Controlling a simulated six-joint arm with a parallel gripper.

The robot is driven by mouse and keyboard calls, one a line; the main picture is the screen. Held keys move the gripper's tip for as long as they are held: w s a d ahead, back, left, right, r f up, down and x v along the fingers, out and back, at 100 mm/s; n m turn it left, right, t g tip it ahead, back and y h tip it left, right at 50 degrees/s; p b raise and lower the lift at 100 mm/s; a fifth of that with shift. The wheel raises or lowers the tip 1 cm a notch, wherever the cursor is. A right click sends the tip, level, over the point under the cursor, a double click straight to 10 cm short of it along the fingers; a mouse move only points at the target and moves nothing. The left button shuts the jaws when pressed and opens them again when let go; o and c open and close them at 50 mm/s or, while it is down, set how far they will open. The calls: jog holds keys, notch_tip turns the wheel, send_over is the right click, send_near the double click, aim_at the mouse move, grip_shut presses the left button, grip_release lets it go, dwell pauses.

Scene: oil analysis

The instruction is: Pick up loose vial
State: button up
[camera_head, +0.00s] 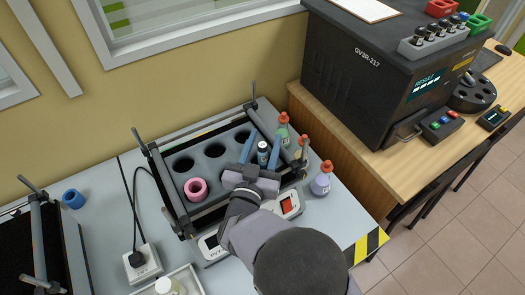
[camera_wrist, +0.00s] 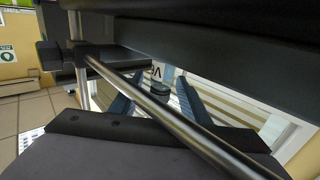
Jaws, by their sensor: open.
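In the wrist view the vial (camera_wrist: 158,86) shows between the fingers (camera_wrist: 155,96), partly hidden behind a metal bar. I cannot tell whether either finger touches it. The vial's lower part is hidden in the head view.
A pink ring (camera_head: 196,188) sits at the rack's front hole. Metal bars (camera_head: 268,136) frame the rack. Red-capped bottles (camera_head: 320,181) stand to its right. A white tray (camera_head: 186,277) holds a pale container (camera_head: 167,287). A black analyser (camera_head: 375,80) stands on the wooden bench at right.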

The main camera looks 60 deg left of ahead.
jog(key=shift+x, duration=1.15)
grip_shut()
jog(key=shift+r, duration=0.1)
notch_tip(320, 180, up, 10)
jog(key=b, duration=0.1)
